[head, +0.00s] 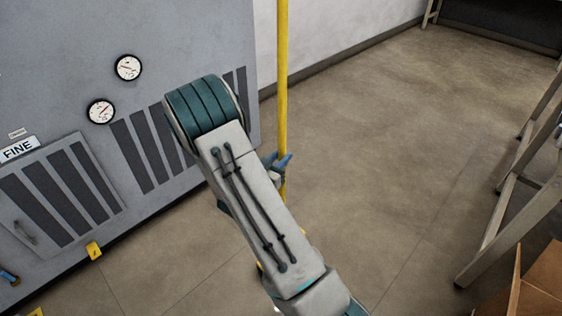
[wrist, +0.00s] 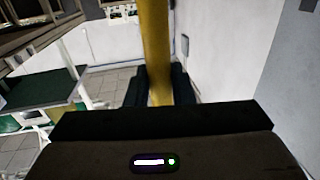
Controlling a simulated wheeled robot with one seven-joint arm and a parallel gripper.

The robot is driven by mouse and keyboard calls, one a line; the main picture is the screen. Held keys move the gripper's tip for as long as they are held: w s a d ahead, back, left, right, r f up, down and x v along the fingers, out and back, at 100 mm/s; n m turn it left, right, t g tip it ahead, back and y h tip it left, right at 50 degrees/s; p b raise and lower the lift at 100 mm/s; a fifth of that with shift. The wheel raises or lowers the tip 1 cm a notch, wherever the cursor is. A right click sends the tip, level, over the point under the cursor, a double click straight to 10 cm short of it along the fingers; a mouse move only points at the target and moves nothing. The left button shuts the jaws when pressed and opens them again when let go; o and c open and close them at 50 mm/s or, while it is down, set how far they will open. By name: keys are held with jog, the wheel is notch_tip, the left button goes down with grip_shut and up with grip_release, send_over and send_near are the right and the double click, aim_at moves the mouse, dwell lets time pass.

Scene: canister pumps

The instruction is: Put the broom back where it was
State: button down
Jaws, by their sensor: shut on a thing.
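The broom shows as a yellow pole (head: 283,85) that stands about upright in front of the white wall, just right of the grey machine cabinet. Its top runs out of the head view, and its lower end is hidden behind my arm. My gripper (head: 281,165) is at the pole, partly hidden by my arm in the head view. In the wrist view, the yellow pole (wrist: 156,50) runs between the two dark fingers of my gripper (wrist: 159,88), which are shut on it.
The grey cabinet (head: 60,60) with gauges and vents fills the left. A metal-legged table (head: 520,190) and a cardboard box (head: 540,290) stand at the right. The brown floor (head: 400,130) between them is clear. A green-topped table (wrist: 45,90) shows in the wrist view.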

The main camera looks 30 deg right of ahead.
jog(key=shift+f, duration=0.25)
jog(key=shift+f, duration=0.15)
jog(key=c, duration=1.3)
grip_release()
jog(key=shift+o, duration=0.2)
